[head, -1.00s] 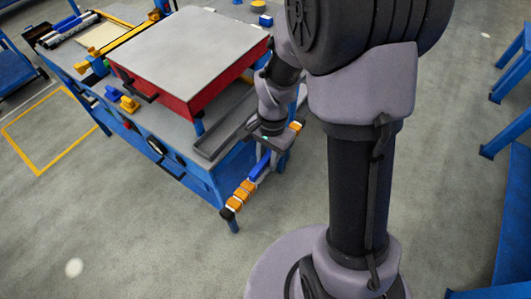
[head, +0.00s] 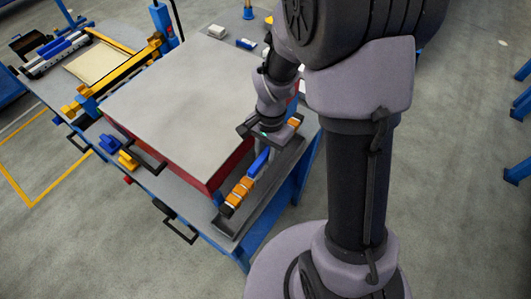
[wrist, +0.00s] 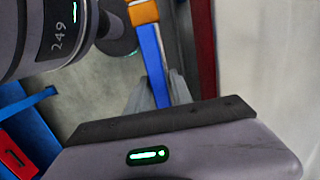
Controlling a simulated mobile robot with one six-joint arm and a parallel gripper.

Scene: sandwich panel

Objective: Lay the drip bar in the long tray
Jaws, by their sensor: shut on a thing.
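The drip bar (head: 241,191) is a slim bar with a blue middle, orange bands and dark ends. My gripper (head: 262,151) is shut on its blue middle, and the bar runs lengthwise along the long tray. In the wrist view the blue and orange bar (wrist: 153,65) passes between my gripper's fingers (wrist: 158,92). The long tray (head: 268,181) is a dark grey, shallow trough along the bench's near right edge. The bar appears over the tray, roughly parallel to it. I cannot tell whether it touches the tray. My gripper and wrist hide part of both.
A large grey-topped panel with red sides (head: 185,95) stands close beside the tray on the left. The blue bench (head: 255,235) ends just right of the tray. Yellow and blue fixtures (head: 125,150) sit at the bench's left side. Open floor lies to the right.

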